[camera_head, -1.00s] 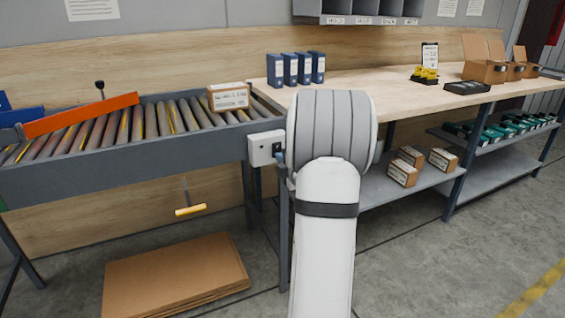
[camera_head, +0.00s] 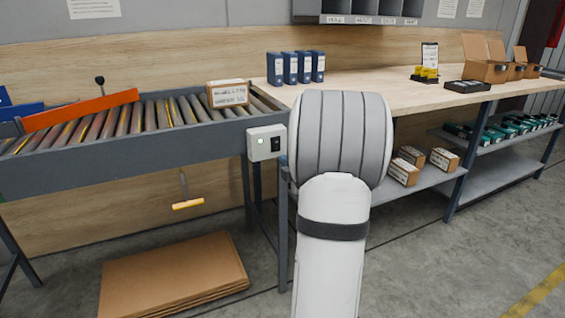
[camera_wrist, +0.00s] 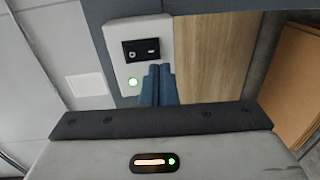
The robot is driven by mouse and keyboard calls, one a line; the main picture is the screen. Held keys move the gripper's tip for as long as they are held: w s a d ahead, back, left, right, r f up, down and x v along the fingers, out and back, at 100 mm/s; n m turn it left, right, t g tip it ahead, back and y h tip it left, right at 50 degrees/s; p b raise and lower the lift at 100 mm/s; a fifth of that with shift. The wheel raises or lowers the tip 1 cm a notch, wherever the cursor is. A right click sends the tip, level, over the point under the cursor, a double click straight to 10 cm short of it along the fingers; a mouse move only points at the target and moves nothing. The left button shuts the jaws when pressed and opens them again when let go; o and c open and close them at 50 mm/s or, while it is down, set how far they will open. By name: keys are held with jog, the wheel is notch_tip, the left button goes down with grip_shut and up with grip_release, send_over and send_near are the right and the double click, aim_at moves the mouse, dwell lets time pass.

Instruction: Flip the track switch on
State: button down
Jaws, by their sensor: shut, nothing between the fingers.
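The track switch is a black rocker (camera_head: 276,144) on a light grey box (camera_head: 257,143) at the right end of the roller track. A small green light (camera_head: 261,141) glows on the box. In the wrist view the black rocker (camera_wrist: 142,50) sits on the same box (camera_wrist: 120,36), with the green light (camera_wrist: 132,82) lit beside it. My gripper (camera_wrist: 160,70) shows there as two blue fingers held together, empty, their tips just by the rocker's edge. I cannot tell whether they touch it. In the head view my arm hides the gripper.
The roller track (camera_head: 130,120) carries a cardboard box (camera_head: 228,93) and an orange bar (camera_head: 80,110) lies across it. A yellow pull handle (camera_head: 188,204) hangs below. Flat cardboard (camera_head: 175,272) lies on the floor. A wooden workbench (camera_head: 390,88) stands to the right.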

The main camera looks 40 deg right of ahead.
jog(key=f+p+v, duration=0.1)
jog(key=f+v, duration=0.1)
jog(key=v, duration=0.7)
jog(key=shift+s, duration=0.25)
